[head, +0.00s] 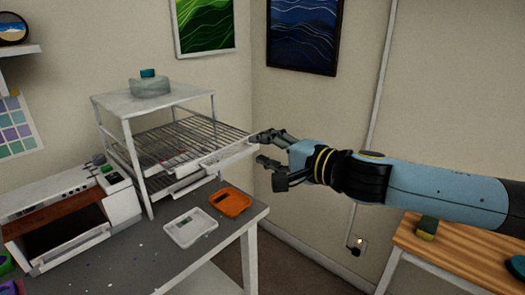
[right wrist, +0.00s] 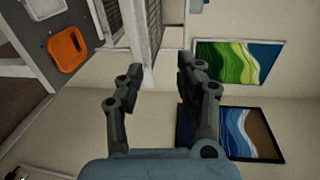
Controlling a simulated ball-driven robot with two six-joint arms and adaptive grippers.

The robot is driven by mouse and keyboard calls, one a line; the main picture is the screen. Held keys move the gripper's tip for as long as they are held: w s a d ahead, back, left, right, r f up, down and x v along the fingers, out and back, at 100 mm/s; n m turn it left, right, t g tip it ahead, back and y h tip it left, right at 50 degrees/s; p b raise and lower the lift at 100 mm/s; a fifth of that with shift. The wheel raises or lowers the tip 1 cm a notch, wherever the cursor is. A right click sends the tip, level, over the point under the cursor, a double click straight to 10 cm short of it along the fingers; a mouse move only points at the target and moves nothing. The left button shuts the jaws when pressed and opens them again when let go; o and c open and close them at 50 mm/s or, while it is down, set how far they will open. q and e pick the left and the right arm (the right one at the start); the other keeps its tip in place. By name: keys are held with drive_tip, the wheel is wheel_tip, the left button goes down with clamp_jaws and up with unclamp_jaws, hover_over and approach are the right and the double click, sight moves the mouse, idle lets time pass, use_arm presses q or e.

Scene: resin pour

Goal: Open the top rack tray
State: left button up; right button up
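The white rack (head: 139,165) stands on the grey table with two wire trays, one above the other. The top rack tray (head: 195,140) sticks out to the right past the rack's top shelf and past the lower tray (head: 180,185). My right gripper (head: 264,148) is open at the right end of the top tray's front edge. In the right wrist view, the white tray front (right wrist: 147,50) shows between the spread fingers of the gripper (right wrist: 160,70). I cannot tell whether a finger touches it. My left gripper is not in view.
A clear container with a teal lid (head: 149,84) stands on the rack's top. An orange tray (head: 231,203) and a white tray (head: 190,229) lie on the grey table (head: 150,262) below. A white machine (head: 70,215) stands left; a wooden table (head: 450,256) is right.

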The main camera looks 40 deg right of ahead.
drive_tip(key=n, duration=0.1)
drive_tip(key=t, duration=0.2)
approach(237, 159)
drive_tip(key=shift+m+y, duration=0.3)
drive_tip(key=w, duration=0.2)
drive_tip(key=w+b, duration=0.1)
drive_tip(key=w, duration=0.2)
drive_tip(key=shift+r, duration=0.25)
drive_tip(key=w+b, duration=0.1)
drive_tip(key=b, duration=0.1)
drive_tip(key=w+b, duration=0.4)
drive_tip(key=shift+w+a+f+b, duration=0.1)
drive_tip(key=shift+w+a+b, duration=0.15)
drive_tip(key=shift+b, duration=0.15)
